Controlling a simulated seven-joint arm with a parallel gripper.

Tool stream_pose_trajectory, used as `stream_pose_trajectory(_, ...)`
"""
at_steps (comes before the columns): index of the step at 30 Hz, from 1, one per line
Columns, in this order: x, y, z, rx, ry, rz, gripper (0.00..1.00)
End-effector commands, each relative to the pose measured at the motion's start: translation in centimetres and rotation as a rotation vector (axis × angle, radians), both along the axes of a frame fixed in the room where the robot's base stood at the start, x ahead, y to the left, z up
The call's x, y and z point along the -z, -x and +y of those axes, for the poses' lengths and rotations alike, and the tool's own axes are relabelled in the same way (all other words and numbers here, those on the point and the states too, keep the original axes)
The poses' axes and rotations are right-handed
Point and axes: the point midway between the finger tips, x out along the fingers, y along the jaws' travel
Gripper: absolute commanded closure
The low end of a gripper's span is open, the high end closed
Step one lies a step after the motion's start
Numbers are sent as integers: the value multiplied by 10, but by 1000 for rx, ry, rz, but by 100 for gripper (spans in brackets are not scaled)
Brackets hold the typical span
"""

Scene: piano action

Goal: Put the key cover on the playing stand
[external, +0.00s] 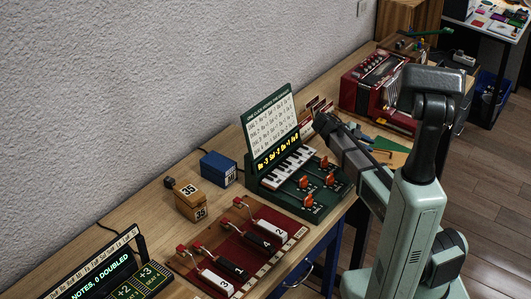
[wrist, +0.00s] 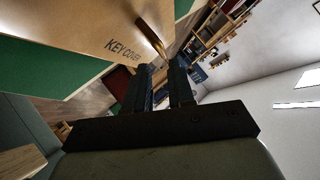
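The key cover (wrist: 65,28) is a light wooden board lettered "KEY COVER" at the upper left of the wrist view, with a brass handle (wrist: 151,37) standing out from it. The two black fingers of my gripper (wrist: 159,67) are apart, with the handle's end close to their tips; I cannot tell whether they touch it. In the external view my gripper (external: 323,123) is beside the green stand with piano keys (external: 318,205). A tan and green board (external: 393,153) shows behind my arm there, partly hidden; I cannot tell whether it is the cover. No label identifies the playing stand.
A sheet panel (external: 271,128) rises behind the piano keys. A red accordion (external: 370,82) stands farther back. A red board with levers (external: 240,245), a wooden box (external: 191,205) and a blue box (external: 218,168) lie nearer. The wall runs along the bench's left side.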

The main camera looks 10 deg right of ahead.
Motion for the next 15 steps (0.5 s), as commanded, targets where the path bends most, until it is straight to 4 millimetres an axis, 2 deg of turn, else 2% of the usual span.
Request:
stream_pose_trajectory(5,5,-1,-9,1,0,1,77)
stream_pose_trajectory(15,25,-2,-43,1,1,0,77)
